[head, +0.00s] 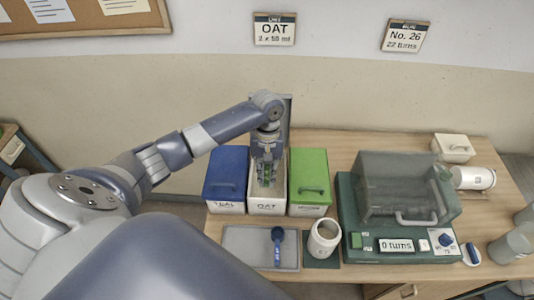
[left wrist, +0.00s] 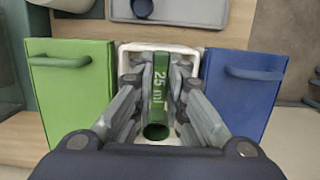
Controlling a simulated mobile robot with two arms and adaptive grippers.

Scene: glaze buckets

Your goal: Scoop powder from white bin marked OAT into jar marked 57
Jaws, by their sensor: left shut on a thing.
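The white bin marked OAT (head: 267,207) stands between a blue-lidded and a green-lidded bin, its top open. My left gripper (head: 267,172) points down into its mouth. In the left wrist view the gripper (left wrist: 160,85) is shut on a green scoop (left wrist: 158,95) marked 25 ml, and the white bin's rim (left wrist: 190,48) surrounds the fingers. The scoop's lower end and the powder are hidden. A white open jar (head: 323,240) stands on a dark green mat in front of the green bin; I cannot read its number. My right gripper is not in view.
A grey tray (head: 240,240) holds a blue scoop (head: 277,245) in front of the bins. A green machine (head: 400,235) with a clear cover and "0 turns" display stands right of the jar. The wall card (head: 275,30) reads OAT, 2 x 50 ml.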

